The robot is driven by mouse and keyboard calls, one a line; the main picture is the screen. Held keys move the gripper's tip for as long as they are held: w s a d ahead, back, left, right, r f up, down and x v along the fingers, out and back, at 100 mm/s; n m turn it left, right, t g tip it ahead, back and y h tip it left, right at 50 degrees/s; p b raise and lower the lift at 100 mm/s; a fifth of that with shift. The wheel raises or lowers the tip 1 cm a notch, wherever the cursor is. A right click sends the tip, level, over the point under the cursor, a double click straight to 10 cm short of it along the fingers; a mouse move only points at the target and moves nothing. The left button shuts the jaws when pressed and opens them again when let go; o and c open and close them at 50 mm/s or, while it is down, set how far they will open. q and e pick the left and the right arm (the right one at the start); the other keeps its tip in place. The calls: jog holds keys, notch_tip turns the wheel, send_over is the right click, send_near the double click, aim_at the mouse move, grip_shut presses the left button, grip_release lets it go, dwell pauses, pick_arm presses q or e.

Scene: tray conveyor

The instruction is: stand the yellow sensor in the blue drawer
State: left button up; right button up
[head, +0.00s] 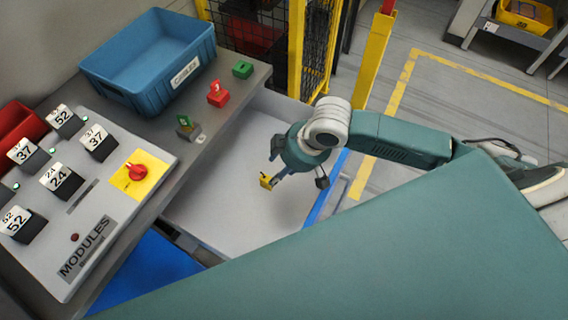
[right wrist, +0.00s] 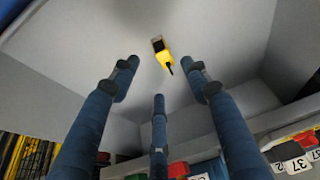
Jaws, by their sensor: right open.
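The yellow sensor (head: 265,182) is small, with dark parts, and shows over the light grey inside of the open blue drawer (head: 218,203). In the right wrist view the sensor (right wrist: 164,57) appears against the drawer floor, beyond the fingertips and apart from them. I cannot tell for sure whether it stands or lies. My right gripper (head: 293,174) is over the drawer, pointing down, with its three fingers spread and nothing between them. In the head view one finger partly overlaps the sensor's edge. The fingers also show in the right wrist view (right wrist: 162,82). My left gripper is out of view.
A yellow post (head: 374,70) and mesh fence stand behind. The drawer looks otherwise empty.

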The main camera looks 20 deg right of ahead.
jog(key=shift+v, duration=1.3)
